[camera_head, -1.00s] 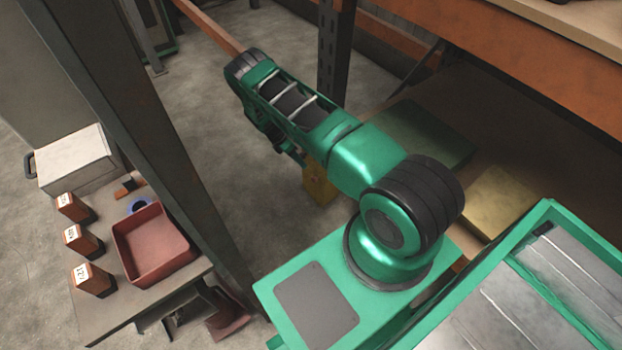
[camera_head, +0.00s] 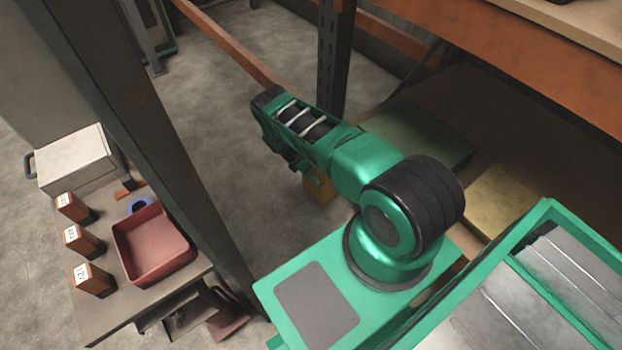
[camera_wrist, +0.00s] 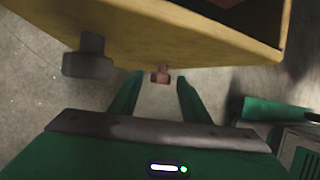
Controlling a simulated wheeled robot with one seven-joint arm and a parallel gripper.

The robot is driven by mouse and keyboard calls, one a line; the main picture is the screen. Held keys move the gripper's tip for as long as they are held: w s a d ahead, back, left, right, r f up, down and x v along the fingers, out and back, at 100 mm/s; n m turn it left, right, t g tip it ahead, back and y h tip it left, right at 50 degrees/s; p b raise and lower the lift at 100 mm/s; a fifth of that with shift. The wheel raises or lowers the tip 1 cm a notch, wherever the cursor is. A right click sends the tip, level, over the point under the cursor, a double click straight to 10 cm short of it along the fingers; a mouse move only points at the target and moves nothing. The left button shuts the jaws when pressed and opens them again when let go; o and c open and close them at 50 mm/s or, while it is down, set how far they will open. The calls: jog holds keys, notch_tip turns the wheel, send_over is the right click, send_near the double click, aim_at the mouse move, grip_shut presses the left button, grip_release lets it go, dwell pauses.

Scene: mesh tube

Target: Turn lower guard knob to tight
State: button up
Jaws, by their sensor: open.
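In the wrist view a yellow box-like housing (camera_wrist: 170,30) spans the top. A small reddish knob (camera_wrist: 161,74) and a larger dark grey knob (camera_wrist: 88,57) stick out from its edge. I cannot tell which is the lower guard knob. My gripper (camera_wrist: 159,79) is open, with its two green fingers on either side of the reddish knob in the picture. I see no contact, and the depth between them is unclear. In the head view part of the yellow housing (camera_head: 320,188) shows below my arm, which hides the knobs and gripper.
A bench (camera_head: 110,318) at the left bears a red tray (camera_head: 152,246), several labelled orange-and-dark blocks and a white box (camera_head: 76,160). A dark post (camera_head: 150,130) stands beside it. Orange shelving (camera_head: 540,60) is at the upper right.

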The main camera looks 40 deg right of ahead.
jog(key=shift+d+f, duration=0.1)
jog(key=shift+f, duration=0.15)
jog(key=c, duration=1)
jog(key=shift+c, duration=0.2)
jog(key=shift+s+r+t, duration=0.1)
jog(key=shift+r+t, duration=0.05)
jog(key=shift+t, duration=0.25)
